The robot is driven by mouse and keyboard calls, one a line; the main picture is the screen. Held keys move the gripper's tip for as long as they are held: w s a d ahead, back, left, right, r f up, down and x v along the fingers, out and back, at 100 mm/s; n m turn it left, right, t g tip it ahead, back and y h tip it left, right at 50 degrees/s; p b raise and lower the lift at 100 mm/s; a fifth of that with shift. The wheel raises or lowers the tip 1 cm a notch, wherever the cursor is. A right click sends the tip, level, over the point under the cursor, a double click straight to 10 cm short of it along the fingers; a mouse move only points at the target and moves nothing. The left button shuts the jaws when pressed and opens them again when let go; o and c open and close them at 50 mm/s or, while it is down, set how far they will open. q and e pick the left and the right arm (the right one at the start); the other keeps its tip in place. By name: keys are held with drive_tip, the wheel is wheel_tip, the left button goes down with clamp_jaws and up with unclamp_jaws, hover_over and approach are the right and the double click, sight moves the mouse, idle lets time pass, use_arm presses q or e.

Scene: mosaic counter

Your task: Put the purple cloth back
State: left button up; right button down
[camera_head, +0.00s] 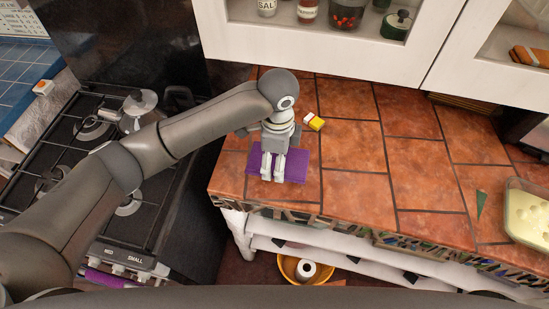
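The purple cloth (296,169) lies flat as a folded rectangle on the tiled counter (355,199), near its left end and front edge. My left gripper (272,178) is over the cloth, pointing down, with its two fingers a little apart and purple showing between them. I cannot tell whether the fingertips touch the cloth. The gripper hides part of the cloth. My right gripper is not in view.
Another purple piece (108,279) shows at the stove's front, lower left. The stove (60,185) bears a metal kettle (140,108). A yellow-and-white item (313,122) lies behind the cloth. A food container (526,222) stands far right. The counter's middle is clear.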

use_arm(q)
drive_tip(key=w+f, duration=0.2)
drive_tip(key=shift+a+f, duration=0.15)
drive_tip(key=shift+f, duration=0.15)
wheel_tip(320, 180, down, 3)
drive_tip(key=shift+w+f+p, duration=0.15)
drive_tip(key=shift+p, duration=0.3)
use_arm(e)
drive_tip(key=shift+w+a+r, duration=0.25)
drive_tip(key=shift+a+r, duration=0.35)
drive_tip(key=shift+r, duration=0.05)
use_arm(q)
drive_tip(key=o, duration=0.5)
drive_tip(key=shift+f, duration=0.15)
drive_tip(key=shift+c, duration=0.2)
drive_tip(key=o, duration=0.5)
drive_tip(key=shift+c, duration=0.2)
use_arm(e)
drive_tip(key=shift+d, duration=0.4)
